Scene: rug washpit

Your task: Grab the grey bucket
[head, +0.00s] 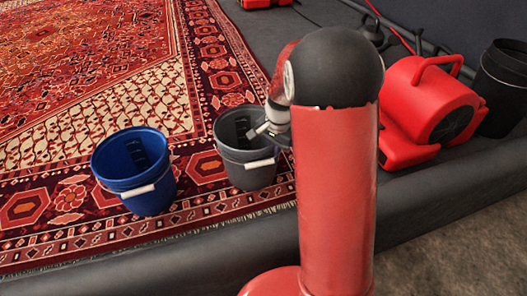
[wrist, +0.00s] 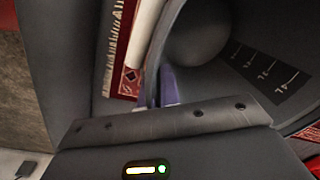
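The grey bucket (head: 243,172) stands upright on the patterned rug's near edge in the head view, with a pale handle across its front. My gripper (head: 257,131) is at the bucket's right rim, its tip over the mouth. My own red arm hides part of that side. In the wrist view the grey bucket (wrist: 235,60) fills the upper right, its dark inside showing pale level marks. Its rim runs close in front of my gripper (wrist: 165,90).
A blue bucket (head: 140,172) stands close to the left of the grey one. A red blower (head: 428,110) and a black bin (head: 502,88) stand at the right. The rug (head: 95,60) is clear behind the buckets. A dark ledge (head: 215,262) runs along the front.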

